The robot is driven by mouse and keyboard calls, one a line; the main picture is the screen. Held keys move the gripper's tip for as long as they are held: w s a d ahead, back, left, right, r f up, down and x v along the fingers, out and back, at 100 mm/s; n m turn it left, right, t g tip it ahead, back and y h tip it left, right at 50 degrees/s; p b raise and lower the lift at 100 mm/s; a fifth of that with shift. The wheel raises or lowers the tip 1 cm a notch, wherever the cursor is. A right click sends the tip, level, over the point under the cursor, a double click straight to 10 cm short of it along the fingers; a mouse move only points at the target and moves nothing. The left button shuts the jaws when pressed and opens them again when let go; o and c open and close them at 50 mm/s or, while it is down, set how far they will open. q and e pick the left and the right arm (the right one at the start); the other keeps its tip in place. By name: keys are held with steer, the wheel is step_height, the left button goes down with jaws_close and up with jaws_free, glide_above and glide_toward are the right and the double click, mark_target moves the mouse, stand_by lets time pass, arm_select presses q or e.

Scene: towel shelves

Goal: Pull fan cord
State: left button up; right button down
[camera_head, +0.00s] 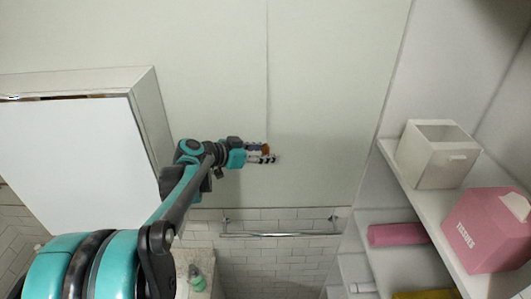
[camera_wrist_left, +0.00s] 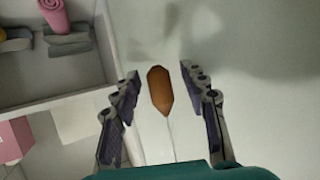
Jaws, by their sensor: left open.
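The fan cord (camera_head: 267,80) is a thin line hanging straight down from the top of the head view. Its brown pull knob (camera_head: 267,149) is at my left gripper (camera_head: 266,153) and partly hidden by the fingers. In the left wrist view, the knob (camera_wrist_left: 160,91) is a brown, pointed bob between the two fingers of the left gripper (camera_wrist_left: 160,76). The fingers are open, with a visible gap on each side of the knob. The thin cord (camera_wrist_left: 171,138) runs from the knob toward the palm. My right gripper does not show.
A white cabinet (camera_head: 70,150) stands left of my left arm. At right, shelves (camera_head: 405,186) hold a white bin (camera_head: 433,160), a pink tissue box (camera_head: 480,235) and a rolled pink towel (camera_head: 398,234). A towel bar (camera_head: 282,235) is below. The wall around the cord is clear.

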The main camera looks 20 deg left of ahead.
arm_select(q)
steer(key=v, duration=1.2)
steer(key=shift+f, duration=0.1)
steer(key=s+d+f+n+g+y+b, duration=0.1)
steer(key=s+d+f+b, duration=0.4)
steer(key=f+b, duration=0.7)
steer(key=s+d+f+n+g+y+b, duration=0.2)
steer(key=d+f+b, duration=0.4)
steer(key=f, duration=1.6)
steer(key=s+d+f+n+g+y+b, duration=0.1)
steer(key=s+d+f+n+y+b, duration=0.2)
steer(key=f+b, duration=1.4)
steer(key=s+d+f, duration=0.1)
steer(key=s+d, duration=0.1)
steer(key=s, duration=0.2)
steer(key=shift+s+d+y+b, duration=0.25)
steer(key=shift+s+y+b, duration=0.05)
steer(key=shift+b, duration=0.05)
steer(key=shift+f, duration=0.1)
